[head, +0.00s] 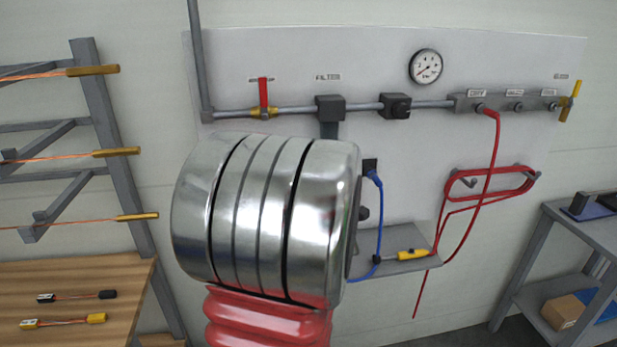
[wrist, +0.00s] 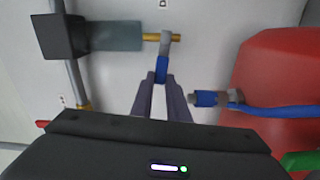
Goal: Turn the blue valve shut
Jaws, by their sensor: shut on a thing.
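The blue valve handle (wrist: 161,70) shows in the wrist view. It joins a grey valve part (wrist: 166,43) on a short brass stub (wrist: 150,37), at the end of a grey-blue cylinder (wrist: 117,36). The handle stands about crosswise to the stub. My gripper (wrist: 162,82) is shut on the blue handle, with the fingertips at its lower end. In the head view, my big silver arm part hides the valve and my gripper.
A blue fitting (wrist: 206,98) with a hose lies close right of my fingers, before a large red body (wrist: 275,75). In the head view, the panel carries a red-handled valve (head: 263,93), a filter block (head: 330,108), a gauge (head: 426,67) and a yellow-handled valve (head: 571,100).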

